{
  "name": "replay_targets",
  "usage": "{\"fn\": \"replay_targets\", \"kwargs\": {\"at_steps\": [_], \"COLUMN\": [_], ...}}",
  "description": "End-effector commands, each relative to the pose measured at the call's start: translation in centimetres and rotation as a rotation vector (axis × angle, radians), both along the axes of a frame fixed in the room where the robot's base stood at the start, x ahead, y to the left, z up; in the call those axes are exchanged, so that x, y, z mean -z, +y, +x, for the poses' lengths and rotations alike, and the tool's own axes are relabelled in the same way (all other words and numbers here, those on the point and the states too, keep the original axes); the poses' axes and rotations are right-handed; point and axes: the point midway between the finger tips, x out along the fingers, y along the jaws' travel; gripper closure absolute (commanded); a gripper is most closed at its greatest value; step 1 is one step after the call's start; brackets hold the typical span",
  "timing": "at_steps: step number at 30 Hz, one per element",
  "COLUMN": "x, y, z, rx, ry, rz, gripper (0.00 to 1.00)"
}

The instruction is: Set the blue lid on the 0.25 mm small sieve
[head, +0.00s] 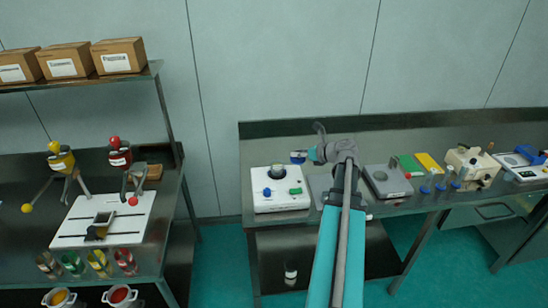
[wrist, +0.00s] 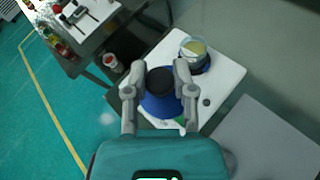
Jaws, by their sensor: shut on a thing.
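My gripper (wrist: 159,69) is shut on the blue lid (wrist: 160,104), which sits between the two fingers with its dark round part facing the camera. In the head view the lid (head: 298,159) shows small, at the left of my gripper (head: 312,155). The small sieve (wrist: 196,50) is round, with a clear rim and a yellowish inside, and stands on the white sieve shaker (wrist: 222,72). In the head view the sieve (head: 277,172) looks dark and lies left of and below the lid. The lid is apart from the sieve. The 0.25 mm marking cannot be read.
The shaker (head: 281,203) has a green knob (head: 296,191) and stands on a metal bench. A grey balance (head: 387,181), blue-capped bottles and a beige machine (head: 470,167) stand to the right.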

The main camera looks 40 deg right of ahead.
Motion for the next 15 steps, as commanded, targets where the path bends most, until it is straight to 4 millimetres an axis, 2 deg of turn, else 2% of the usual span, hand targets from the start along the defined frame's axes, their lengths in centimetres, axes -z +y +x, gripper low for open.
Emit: {"fn": "replay_targets", "kwargs": {"at_steps": [1, 6, 15], "x": [-1.4, -2.9, -3.2], "y": [0.6, 1.5, 1.9], "z": [-0.1, -0.2, -0.2], "rx": [-0.001, 0.000, 0.001], "ry": [0.000, 0.000, 0.000], "rz": [0.000, 0.000, 0.000], "gripper": [1.00, 1.00, 1.00]}}
